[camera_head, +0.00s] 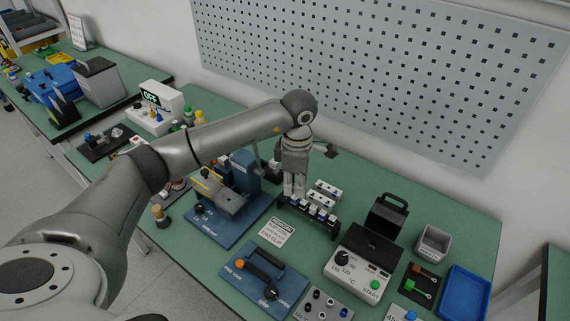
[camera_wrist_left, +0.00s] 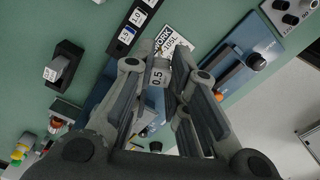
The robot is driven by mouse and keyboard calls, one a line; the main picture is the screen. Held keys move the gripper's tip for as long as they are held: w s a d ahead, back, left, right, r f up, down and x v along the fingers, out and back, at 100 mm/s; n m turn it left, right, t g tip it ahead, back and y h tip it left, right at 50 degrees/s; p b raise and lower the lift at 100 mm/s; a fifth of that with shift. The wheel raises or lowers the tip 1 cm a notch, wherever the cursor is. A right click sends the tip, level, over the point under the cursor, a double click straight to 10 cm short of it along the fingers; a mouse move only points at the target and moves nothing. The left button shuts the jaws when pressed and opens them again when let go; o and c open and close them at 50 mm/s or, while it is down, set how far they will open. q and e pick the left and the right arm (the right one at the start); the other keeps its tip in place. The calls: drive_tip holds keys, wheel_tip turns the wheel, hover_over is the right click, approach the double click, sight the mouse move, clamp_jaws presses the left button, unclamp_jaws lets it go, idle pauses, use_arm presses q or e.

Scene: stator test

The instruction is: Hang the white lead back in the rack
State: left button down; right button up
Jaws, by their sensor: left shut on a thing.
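My left gripper (camera_head: 294,190) points down at the left end of a dark rack (camera_head: 322,222) holding several white-and-blue pieces. In the left wrist view, the fingers of my left gripper (camera_wrist_left: 157,88) are shut on a small pale piece marked 0.5 (camera_wrist_left: 158,78). I cannot tell whether this piece is the white lead, or whether it touches the rack. The rack, with its numbered labels, shows at the top of the left wrist view (camera_wrist_left: 125,38). No cable is clear in either view. My right gripper is not in view.
A blue fixture (camera_head: 228,208) stands left of the rack, and a white sign (camera_head: 276,232) lies in front. A blue base with an orange-tipped handle (camera_head: 262,280) is nearer. A grey control box (camera_head: 358,272) stands to the right. A pegboard (camera_head: 390,70) is behind.

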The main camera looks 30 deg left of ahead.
use_arm(q)
drive_tip(key=w+a+f+n+p, duration=0.1)
drive_tip(key=w+a+f+n, duration=0.3)
drive_tip(key=n, duration=0.9)
drive_tip(key=shift+w+a+f, duration=0.4)
drive_tip(key=shift+a+f, duration=0.15)
drive_tip(key=shift+f, duration=0.1)
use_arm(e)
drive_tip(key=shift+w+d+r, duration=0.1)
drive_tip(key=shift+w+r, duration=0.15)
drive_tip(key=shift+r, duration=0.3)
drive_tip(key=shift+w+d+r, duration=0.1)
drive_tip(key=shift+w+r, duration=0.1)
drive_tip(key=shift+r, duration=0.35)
use_arm(q)
drive_tip(key=shift+f, duration=0.1)
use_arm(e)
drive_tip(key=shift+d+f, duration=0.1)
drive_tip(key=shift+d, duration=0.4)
use_arm(q)
drive_tip(key=shift+f+b, duration=0.3)
drive_tip(key=shift+f, duration=0.1)
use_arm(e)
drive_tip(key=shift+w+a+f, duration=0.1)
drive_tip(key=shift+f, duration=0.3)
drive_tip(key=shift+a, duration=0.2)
use_arm(q)
drive_tip(key=shift+f, duration=0.15)
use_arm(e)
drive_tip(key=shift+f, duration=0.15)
